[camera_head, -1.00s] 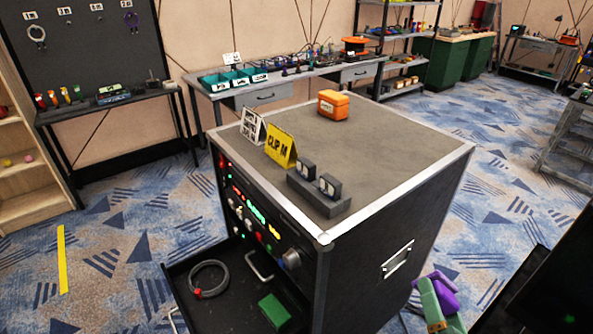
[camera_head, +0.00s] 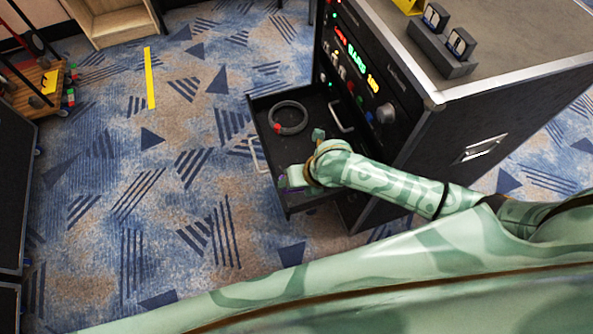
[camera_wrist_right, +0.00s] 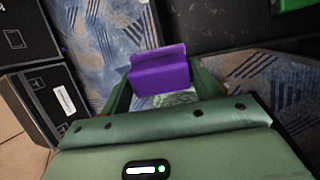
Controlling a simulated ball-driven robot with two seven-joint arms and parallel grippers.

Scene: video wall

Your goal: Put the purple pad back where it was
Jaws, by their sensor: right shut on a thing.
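The purple pad (camera_wrist_right: 160,72) sits between the two fingers of my right gripper (camera_wrist_right: 163,88) in the right wrist view, and the gripper is shut on it. In the head view my right arm comes in from the right, and my right gripper (camera_head: 291,178) is at the front part of the open drawer (camera_head: 268,150). Only a small purple patch shows there, as the wrist hides most of the pad. I cannot tell whether the pad touches the drawer. My left gripper is not in view.
A grey cable ring (camera_head: 288,118) with a red piece lies in the drawer. A green block (camera_wrist_right: 292,4) shows at the wrist view's top edge. The black rack case (camera_head: 400,110) stands behind the drawer. A wooden cart (camera_head: 45,85) is at far left. Carpet left of the drawer is clear.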

